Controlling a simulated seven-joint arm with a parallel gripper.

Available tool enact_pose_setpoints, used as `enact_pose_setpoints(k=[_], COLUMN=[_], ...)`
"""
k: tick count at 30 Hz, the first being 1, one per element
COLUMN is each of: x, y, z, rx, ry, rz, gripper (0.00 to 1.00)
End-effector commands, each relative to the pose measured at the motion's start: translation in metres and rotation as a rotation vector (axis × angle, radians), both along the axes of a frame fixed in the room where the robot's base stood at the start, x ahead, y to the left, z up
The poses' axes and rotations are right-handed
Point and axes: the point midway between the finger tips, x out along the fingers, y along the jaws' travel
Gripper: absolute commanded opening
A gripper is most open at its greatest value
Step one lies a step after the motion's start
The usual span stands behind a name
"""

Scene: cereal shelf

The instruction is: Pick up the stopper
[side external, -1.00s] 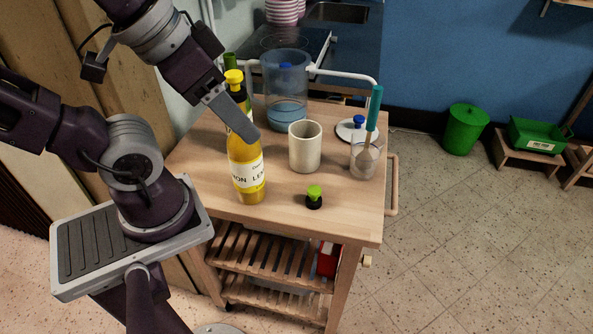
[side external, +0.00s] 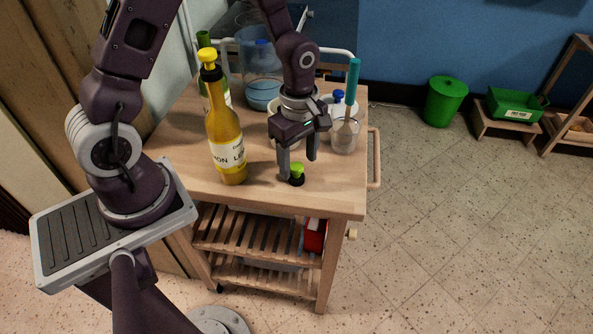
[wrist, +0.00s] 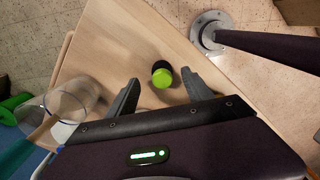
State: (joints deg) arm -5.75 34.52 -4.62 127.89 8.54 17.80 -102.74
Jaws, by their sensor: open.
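The stopper (side external: 297,175), black with a lime-green top, stands on the wooden cart top near its front edge. In the wrist view the stopper (wrist: 162,75) lies ahead of the gap between my fingertips, a little beyond them. My gripper (side external: 298,168) is open and empty, pointing down just above and behind the stopper. Its two fingers also show in the wrist view (wrist: 160,82), apart on either side of the stopper's line. I cannot tell whether a finger touches it.
A yellow lemon bottle (side external: 226,135) stands left of my gripper. A glass with a teal-handled utensil (side external: 345,135) stands to the right. A pale cup behind my gripper is mostly hidden. A blue-tinted clear container (side external: 262,75) and a green bottle (side external: 205,75) are farther back. The cart's front right is clear.

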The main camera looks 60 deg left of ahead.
Motion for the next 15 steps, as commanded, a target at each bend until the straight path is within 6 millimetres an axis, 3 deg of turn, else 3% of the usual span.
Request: enact_pose_setpoints(k=[3, 6, 13, 15], x=[-0.004, -0.003, -0.003, -0.003], y=[0.0, 0.0, 0.0, 0.0], z=[-0.024, -0.036, -0.039, -0.039], rx=[-0.001, 0.001, 0.0, 0.0], ry=[0.006, 0.003, 0.0, 0.0], rz=[-0.002, -0.002, -0.001, -0.001], gripper=[0.59, 0.59, 0.59, 0.48])
